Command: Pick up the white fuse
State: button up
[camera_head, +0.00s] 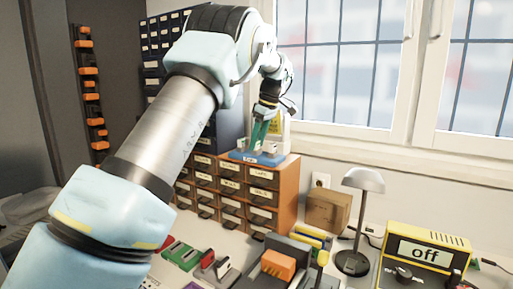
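My gripper (260,134) points down at the end of my raised arm, over the top of a wooden drawer cabinet (289,188). Its greenish fingers are small in view, and I cannot tell whether they are apart or closed on something. Small whitish pieces (269,147) show right by the fingertips, above a blue base (244,157) with a label on the cabinet top. One of these may be the white fuse, but they are too small to tell apart. I cannot tell whether the fingers touch them.
A cardboard box (327,210), a grey lamp (363,183) and a yellow device reading "off" (425,252) stand right of the cabinet. An orange block (278,264) and other parts crowd the table front. A blue storage rack (157,45) and the window are behind my arm.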

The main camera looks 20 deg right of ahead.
aim_at(258, 141)
grip_shut()
dwell(0.7)
notch_tip(258, 141, up, 10)
dwell(0.4)
